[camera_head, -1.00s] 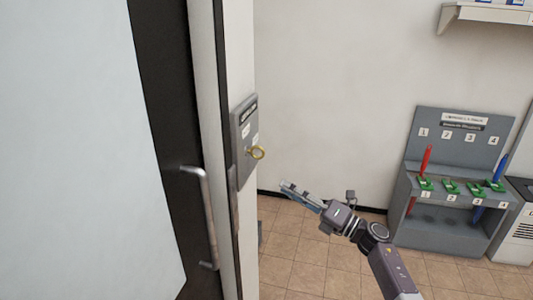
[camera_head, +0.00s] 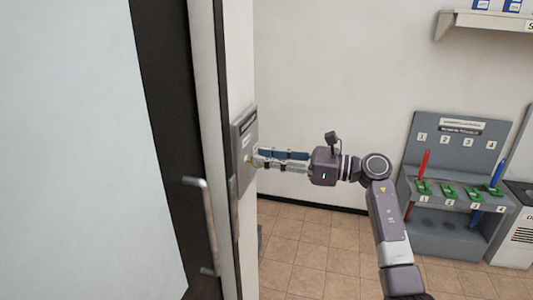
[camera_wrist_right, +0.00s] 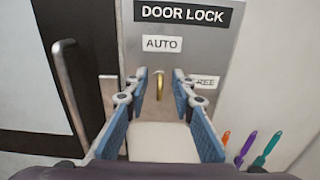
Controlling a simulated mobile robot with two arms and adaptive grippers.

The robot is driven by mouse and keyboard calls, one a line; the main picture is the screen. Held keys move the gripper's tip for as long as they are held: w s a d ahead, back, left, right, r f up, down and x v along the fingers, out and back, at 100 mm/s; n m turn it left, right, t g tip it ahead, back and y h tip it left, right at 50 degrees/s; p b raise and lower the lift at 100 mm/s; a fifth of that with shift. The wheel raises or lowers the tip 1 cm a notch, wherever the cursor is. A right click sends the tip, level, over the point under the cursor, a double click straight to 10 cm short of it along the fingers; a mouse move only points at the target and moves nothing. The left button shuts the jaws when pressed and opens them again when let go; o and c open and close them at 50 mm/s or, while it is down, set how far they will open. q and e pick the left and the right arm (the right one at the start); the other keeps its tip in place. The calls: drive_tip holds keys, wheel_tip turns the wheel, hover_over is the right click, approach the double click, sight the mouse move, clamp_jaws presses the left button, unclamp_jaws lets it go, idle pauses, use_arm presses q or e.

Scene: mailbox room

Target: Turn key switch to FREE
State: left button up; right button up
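The grey door lock plate (camera_head: 243,127) is on the door frame in the head view. The wrist view shows the plate (camera_wrist_right: 130,42) headed "DOOR LOCK". An AUTO label (camera_wrist_right: 162,44) is above the brass key (camera_wrist_right: 159,85). The FREE label (camera_wrist_right: 204,82) is to the right, partly hidden by a finger. My right gripper (camera_head: 257,160) reaches the plate from the right. In the wrist view its blue-padded fingers (camera_wrist_right: 160,76) are open on either side of the key, with visible gaps. The key's turned angle is hard to tell. My left gripper is not in view.
A dark door with a metal handle (camera_head: 200,222) is left of the plate. A grey numbered stand (camera_head: 455,150) with red and blue handled tools is at the right, below a wall shelf (camera_head: 485,22). Tiled floor between them is clear.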

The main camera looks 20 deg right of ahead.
drive_tip(key=shift+w+f, duration=0.1)
drive_tip(key=shift+w, duration=0.05)
clamp_jaws()
